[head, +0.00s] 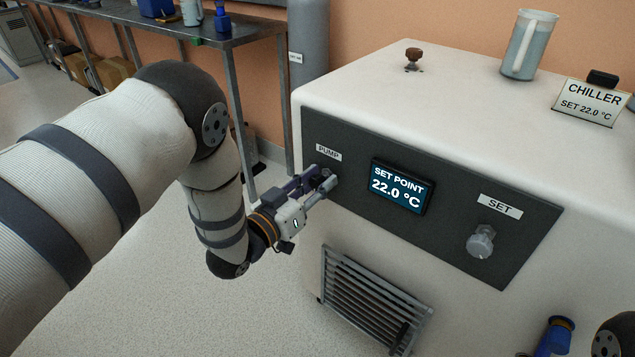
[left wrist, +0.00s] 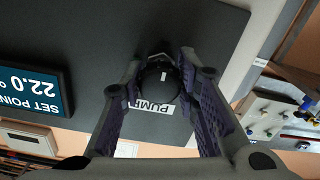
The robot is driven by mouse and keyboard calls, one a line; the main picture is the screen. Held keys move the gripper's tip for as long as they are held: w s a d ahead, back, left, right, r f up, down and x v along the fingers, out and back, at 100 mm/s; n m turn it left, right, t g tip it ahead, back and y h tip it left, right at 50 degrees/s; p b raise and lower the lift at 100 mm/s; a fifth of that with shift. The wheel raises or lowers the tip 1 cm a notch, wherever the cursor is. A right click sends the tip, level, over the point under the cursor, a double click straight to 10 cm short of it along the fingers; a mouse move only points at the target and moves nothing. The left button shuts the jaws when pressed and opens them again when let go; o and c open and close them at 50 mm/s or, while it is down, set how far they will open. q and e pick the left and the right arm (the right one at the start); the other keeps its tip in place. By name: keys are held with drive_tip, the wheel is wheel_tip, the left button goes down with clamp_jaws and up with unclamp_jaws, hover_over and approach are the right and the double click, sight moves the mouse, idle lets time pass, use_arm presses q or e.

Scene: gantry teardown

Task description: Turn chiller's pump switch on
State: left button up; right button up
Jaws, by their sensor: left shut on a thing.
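The chiller (head: 440,100) is a white cabinet with a dark front panel (head: 350,225). Its pump switch (left wrist: 160,76), a dark round knob with a white mark, sits by the PUMP label (head: 328,153) at the panel's left end. My left gripper (head: 325,180) is at this switch, shut on it with one finger on each side. In the left wrist view the white mark stands out on the knob, and the fingers partly cover the PUMP label, which appears upside down. The fingers hide most of the switch in the head view. My right gripper is not in view.
The display (head: 401,187) reads SET POINT 22.0 °C. The SET knob (head: 481,242) is to its right. A vent grille (head: 375,295) is below. A metal bench (head: 190,35) stands behind my left arm.

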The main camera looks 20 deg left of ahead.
use_arm(q)
drive_tip(key=n+p, duration=0.1)
drive_tip(key=n, duration=0.7)
drive_tip(key=shift+f+n+p, duration=0.1)
drive_tip(key=shift+n+p, duration=0.2)
drive_tip(key=n, duration=0.4)
drive_tip(key=n+b, duration=0.1)
drive_tip(key=n, duration=0.4)
drive_tip(key=shift+b, duration=0.4)
drive_tip(key=shift+d+n, duration=0.1)
drive_tip(key=shift+n, duration=0.2)
drive_tip(key=o, duration=1.2)
drive_tip(key=shift+c, duration=0.2)
